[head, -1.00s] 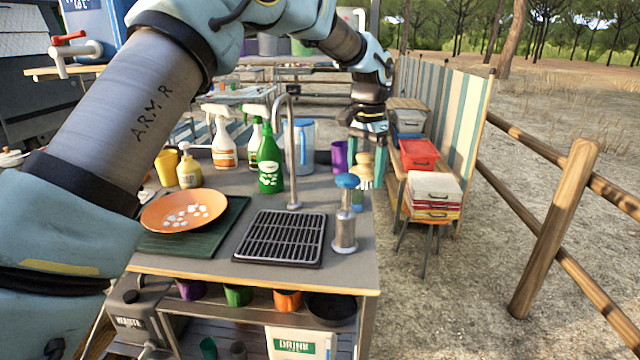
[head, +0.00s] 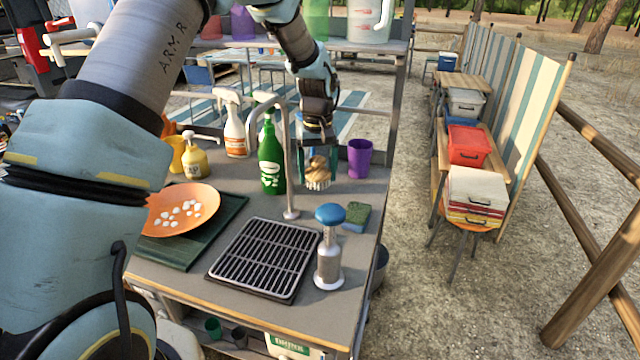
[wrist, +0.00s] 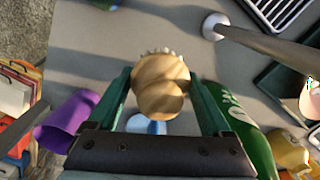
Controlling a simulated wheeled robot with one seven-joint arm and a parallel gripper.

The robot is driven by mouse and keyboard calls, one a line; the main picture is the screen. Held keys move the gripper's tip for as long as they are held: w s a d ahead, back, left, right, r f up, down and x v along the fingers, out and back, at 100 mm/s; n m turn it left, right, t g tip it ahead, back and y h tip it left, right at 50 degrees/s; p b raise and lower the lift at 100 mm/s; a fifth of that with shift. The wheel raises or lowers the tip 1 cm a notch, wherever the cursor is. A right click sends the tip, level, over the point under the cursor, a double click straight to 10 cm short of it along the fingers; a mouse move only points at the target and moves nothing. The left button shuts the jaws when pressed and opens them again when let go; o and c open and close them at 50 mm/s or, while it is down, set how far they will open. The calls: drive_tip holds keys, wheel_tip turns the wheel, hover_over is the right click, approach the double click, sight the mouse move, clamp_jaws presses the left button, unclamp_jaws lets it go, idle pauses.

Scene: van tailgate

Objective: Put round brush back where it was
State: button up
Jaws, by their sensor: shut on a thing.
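The round brush (head: 318,173) has a light wooden double-knob handle and pale bristles pointing down. My gripper (head: 317,145) is shut on its handle and holds it upright at the back of the grey counter, between the green bottle (head: 271,160) and the purple cup (head: 359,158). The wrist view shows the brush (wrist: 160,85) between both fingers of the gripper (wrist: 161,100), bristles at its far side. Whether the bristles touch the counter I cannot tell.
The counter (head: 375,200) also carries a tall tap (head: 290,180), black drain grate (head: 266,258), pump dispenser (head: 329,250), green-blue sponge (head: 356,217) and orange plate (head: 182,208). Bare counter lies between the tap and the sponge.

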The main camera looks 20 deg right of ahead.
sight(317, 157)
drive_tip(key=shift+f+p, duration=0.5)
drive_tip(key=shift+f, duration=1.95)
drive_tip(key=o, duration=1.2)
drive_tip(key=shift+o, duration=0.2)
wheel_tip(317, 157, up, 12)
drive_tip(key=b, duration=0.2)
drive_tip(key=shift+r+b, duration=0.15)
drive_tip(key=shift+b, duration=0.15)
